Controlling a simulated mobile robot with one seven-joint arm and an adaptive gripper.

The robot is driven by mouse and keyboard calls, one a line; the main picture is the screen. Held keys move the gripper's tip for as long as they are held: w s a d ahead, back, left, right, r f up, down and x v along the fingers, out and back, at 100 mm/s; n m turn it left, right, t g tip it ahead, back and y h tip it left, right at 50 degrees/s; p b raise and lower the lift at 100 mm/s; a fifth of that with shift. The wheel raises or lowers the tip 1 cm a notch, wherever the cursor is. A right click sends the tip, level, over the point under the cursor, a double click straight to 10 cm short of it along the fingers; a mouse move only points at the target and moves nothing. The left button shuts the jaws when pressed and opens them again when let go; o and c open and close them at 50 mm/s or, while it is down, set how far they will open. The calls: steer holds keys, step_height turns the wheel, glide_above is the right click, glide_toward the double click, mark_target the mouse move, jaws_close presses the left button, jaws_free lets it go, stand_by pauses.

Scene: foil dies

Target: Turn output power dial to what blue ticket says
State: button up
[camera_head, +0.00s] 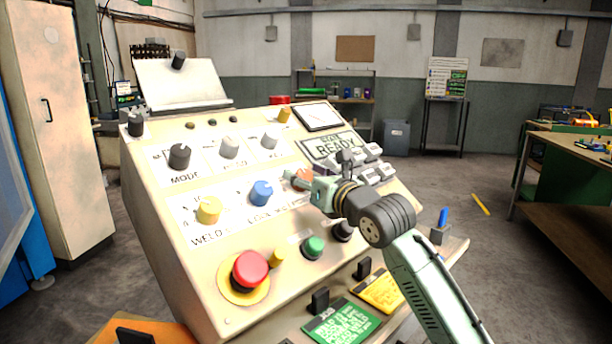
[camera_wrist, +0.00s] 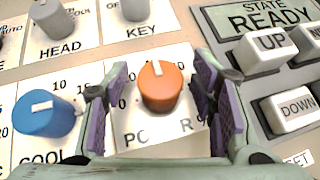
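The output power dial is an orange knob (camera_wrist: 160,88) with a white pointer mark, pointing up and slightly left in the wrist view. In the head view the orange knob (camera_head: 303,178) is partly hidden by my gripper (camera_head: 300,183). In the wrist view my gripper (camera_wrist: 161,80) is open, its purple-padded fingers on either side of the knob with gaps showing. I see no blue ticket; a green ticket (camera_head: 342,322) and a yellow ticket (camera_head: 382,291) lie at the panel's front.
A blue knob (camera_wrist: 45,113) sits close left of my gripper, and white push buttons (camera_wrist: 268,50) sit close right. A grey HEAD knob (camera_wrist: 52,18) and KEY knob (camera_wrist: 134,9) are above. A red emergency button (camera_head: 250,268) stands lower on the sloped panel (camera_head: 200,295).

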steer(key=c, duration=1.1)
